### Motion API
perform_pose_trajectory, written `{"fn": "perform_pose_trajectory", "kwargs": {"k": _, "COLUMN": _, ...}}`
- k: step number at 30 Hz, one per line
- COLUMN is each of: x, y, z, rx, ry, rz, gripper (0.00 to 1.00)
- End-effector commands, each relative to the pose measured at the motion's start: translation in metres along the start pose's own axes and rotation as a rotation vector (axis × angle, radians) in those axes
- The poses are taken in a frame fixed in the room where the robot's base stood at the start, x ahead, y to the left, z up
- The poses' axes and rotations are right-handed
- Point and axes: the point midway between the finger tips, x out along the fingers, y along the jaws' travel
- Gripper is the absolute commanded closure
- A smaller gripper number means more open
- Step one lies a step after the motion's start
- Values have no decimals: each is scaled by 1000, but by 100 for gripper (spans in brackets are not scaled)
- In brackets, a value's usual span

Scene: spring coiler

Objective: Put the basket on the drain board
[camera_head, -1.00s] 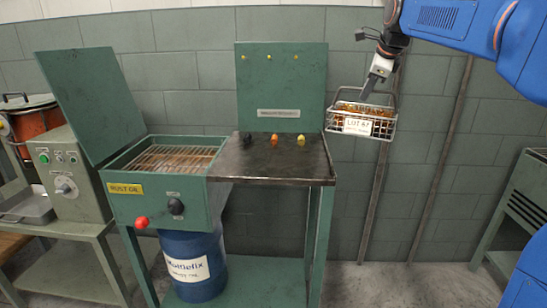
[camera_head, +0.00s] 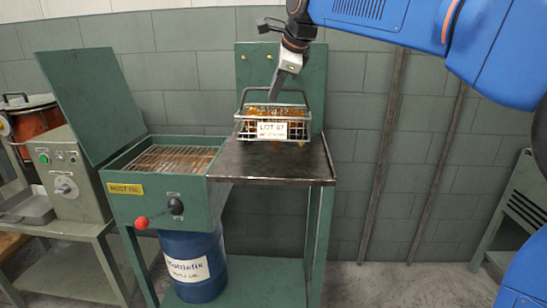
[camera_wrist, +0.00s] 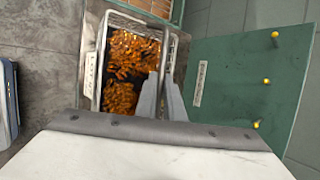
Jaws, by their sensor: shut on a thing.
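The wire basket (camera_head: 247,133) holds orange-brown springs and bears a "LOT 67" label. It hangs roughly level from its handle, over the back part of the dark drain board (camera_head: 275,168). I cannot tell whether its base touches the board. My gripper (camera_head: 275,94) is above the basket, shut on its handle. In the wrist view my gripper (camera_wrist: 162,97) is at the basket's side next to the green panel, and the basket (camera_wrist: 101,60) shows its springs from above.
Left of the board is a green oil tank (camera_head: 125,202) with a wire rack (camera_head: 172,158), a raised lid (camera_head: 92,105) and a red-knobbed lever (camera_head: 142,222). A green back panel (camera_head: 258,62) rises behind the board. The board's front part is clear.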

Motion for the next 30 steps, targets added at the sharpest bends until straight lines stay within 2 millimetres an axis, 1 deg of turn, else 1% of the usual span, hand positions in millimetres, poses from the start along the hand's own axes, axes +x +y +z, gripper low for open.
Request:
{"fn": "perform_pose_trajectory", "kwargs": {"k": 2, "x": 0, "y": 3, "z": 5, "rx": -7, "ry": -5, "rz": 1, "gripper": 100}}
{"fn": "perform_pose_trajectory", "kwargs": {"k": 5, "x": 8, "y": 9, "z": 5, "rx": -10, "ry": -7, "rz": 3, "gripper": 100}}
{"fn": "perform_pose_trajectory", "kwargs": {"k": 12, "x": 36, "y": 27, "z": -6, "rx": -9, "ry": -7, "rz": 3, "gripper": 100}}
{"fn": "perform_pose_trajectory", "kwargs": {"k": 15, "x": 43, "y": 32, "z": -8, "rx": -9, "ry": -7, "rz": 3, "gripper": 100}}
{"fn": "perform_pose_trajectory", "kwargs": {"k": 22, "x": 53, "y": 38, "z": -12, "rx": -9, "ry": -7, "rz": 3, "gripper": 100}}
{"fn": "perform_pose_trajectory", "kwargs": {"k": 30, "x": 78, "y": 54, "z": -21, "rx": -9, "ry": -7, "rz": 3, "gripper": 100}}
